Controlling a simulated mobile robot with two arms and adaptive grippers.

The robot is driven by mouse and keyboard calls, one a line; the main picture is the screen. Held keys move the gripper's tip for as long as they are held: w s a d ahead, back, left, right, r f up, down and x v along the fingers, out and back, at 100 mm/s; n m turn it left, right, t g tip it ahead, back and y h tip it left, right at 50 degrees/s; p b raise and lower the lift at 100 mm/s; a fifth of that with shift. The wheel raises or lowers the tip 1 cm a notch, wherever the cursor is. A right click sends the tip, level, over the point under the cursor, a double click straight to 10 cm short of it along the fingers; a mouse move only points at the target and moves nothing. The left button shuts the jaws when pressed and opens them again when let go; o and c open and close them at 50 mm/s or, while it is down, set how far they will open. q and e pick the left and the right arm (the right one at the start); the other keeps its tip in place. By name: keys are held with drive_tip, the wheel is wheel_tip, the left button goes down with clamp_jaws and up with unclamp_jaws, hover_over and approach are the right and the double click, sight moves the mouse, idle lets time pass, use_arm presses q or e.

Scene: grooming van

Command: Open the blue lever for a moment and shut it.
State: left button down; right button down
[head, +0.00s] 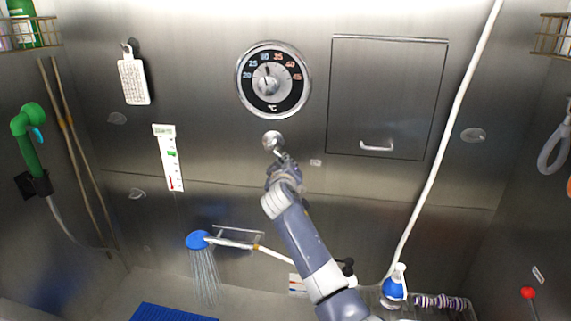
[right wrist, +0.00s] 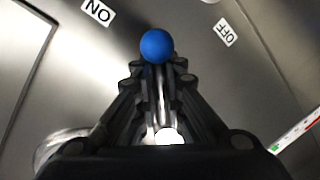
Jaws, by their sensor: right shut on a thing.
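The blue lever shows in the right wrist view as a round blue knob (right wrist: 157,46) on a chrome stem. The knob lies between the "ON" label (right wrist: 97,11) and the "OFF" label (right wrist: 225,32). My right gripper (right wrist: 162,85) is shut around the stem just below the knob. In the head view my right gripper (head: 280,172) is at the wall under the lever's round chrome hub (head: 272,140) and hides the knob. Water streams down from the blue shower head (head: 197,240) at lower left. My left gripper is not in view.
A dial thermometer (head: 267,82) is above the hub, with a closed hatch (head: 385,95) to its right. A white hose (head: 440,145) crosses the right side. A blue-bodied bottle (head: 393,290) stands on a rack at lower right. A green sprayer (head: 32,130) hangs at left.

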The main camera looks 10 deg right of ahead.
drive_tip(key=shift+d, duration=0.2)
drive_tip(key=c, duration=1.7)
unclamp_jaws()
drive_tip(key=shift+w+f, duration=0.1)
drive_tip(key=shift+w+d+f, duration=0.15)
drive_tip(key=shift+w, duration=0.05)
drive_tip(key=shift+s, duration=0.1)
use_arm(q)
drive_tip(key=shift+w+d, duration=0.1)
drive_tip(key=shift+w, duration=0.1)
use_arm(e)
drive_tip(key=v, duration=1.1)
drive_tip(key=shift+s, duration=0.4)
